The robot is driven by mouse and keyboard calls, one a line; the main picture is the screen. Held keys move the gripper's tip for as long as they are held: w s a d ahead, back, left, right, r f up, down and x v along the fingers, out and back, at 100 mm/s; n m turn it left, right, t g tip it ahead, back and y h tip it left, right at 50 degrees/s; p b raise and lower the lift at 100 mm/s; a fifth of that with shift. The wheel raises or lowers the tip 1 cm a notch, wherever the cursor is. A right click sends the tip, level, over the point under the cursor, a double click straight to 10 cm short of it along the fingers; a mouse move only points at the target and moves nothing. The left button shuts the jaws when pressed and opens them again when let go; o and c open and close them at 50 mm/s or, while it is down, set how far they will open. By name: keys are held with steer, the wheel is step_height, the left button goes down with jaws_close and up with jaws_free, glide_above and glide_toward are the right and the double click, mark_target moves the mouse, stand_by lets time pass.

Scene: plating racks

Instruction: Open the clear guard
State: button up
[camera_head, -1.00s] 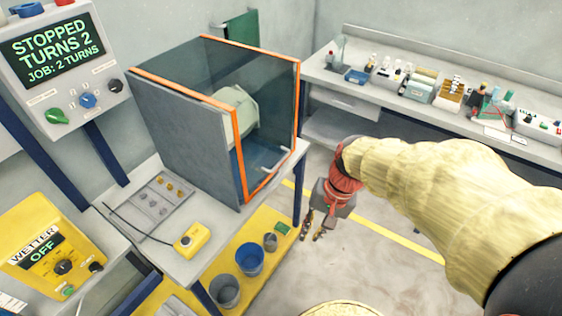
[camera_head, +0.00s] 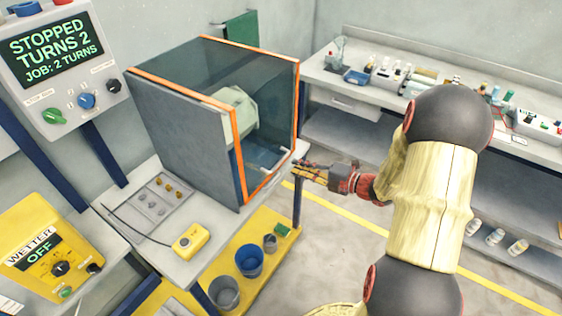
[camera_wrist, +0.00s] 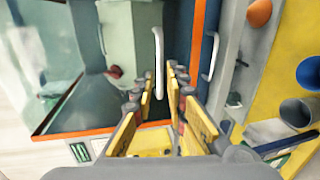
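The clear guard (camera_head: 266,120) is a smoky see-through cover with orange edges on the grey cabinet, and it looks closed. A pale drum shows behind it. A pale bar handle (camera_head: 275,163) sits low on its front. My gripper (camera_head: 298,172) is just right of this handle, pointing left. In the wrist view, my gripper (camera_wrist: 160,92) is open, its yellow-padded fingers on either side of the line of a white bar handle (camera_wrist: 158,62). I cannot tell whether the fingers touch it.
The control panel (camera_head: 50,50) reads STOPPED, TURNS 2. A yellow wetter box (camera_head: 50,245) reads OFF. A small yellow box (camera_head: 190,240) lies on the table, with buckets (camera_head: 249,260) below. A bench with bottles (camera_head: 350,95) stands behind; the floor right of the table is open.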

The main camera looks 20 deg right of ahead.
mark_target(282, 161)
steer(key=shift+b+x, duration=1.45)
steer(key=shift+x, duration=2.45)
steer(key=shift+a, duration=0.1)
steer(key=shift+c, duration=1.1)
steer(key=shift+s, duration=0.1)
jaws_close()
steer(key=shift+r, duration=0.1)
